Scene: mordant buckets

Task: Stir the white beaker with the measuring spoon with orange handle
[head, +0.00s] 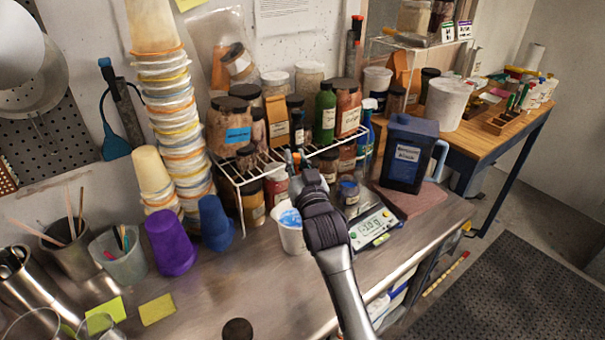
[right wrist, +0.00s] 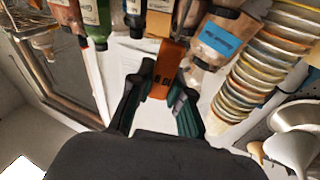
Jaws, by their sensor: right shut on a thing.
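The white beaker (head: 291,240) stands on the metal bench, with something blue showing inside its rim. My right arm partly covers its right side. My right gripper (head: 297,160) is above and behind the beaker in the head view, close to the wire shelf. In the right wrist view the right gripper (right wrist: 162,90) is shut on an orange piece (right wrist: 168,62) with dark markings, which looks like the handle of the measuring spoon. The bowl of the spoon cannot be made out in either view. My left gripper is not in view.
A wire shelf (head: 238,180) with several jars and bottles stands behind the beaker. A digital scale (head: 372,228) and a dark blue jug (head: 407,155) are to the right. A purple cup (head: 171,242) and a blue cup (head: 215,222) are to the left. The bench front is mostly clear.

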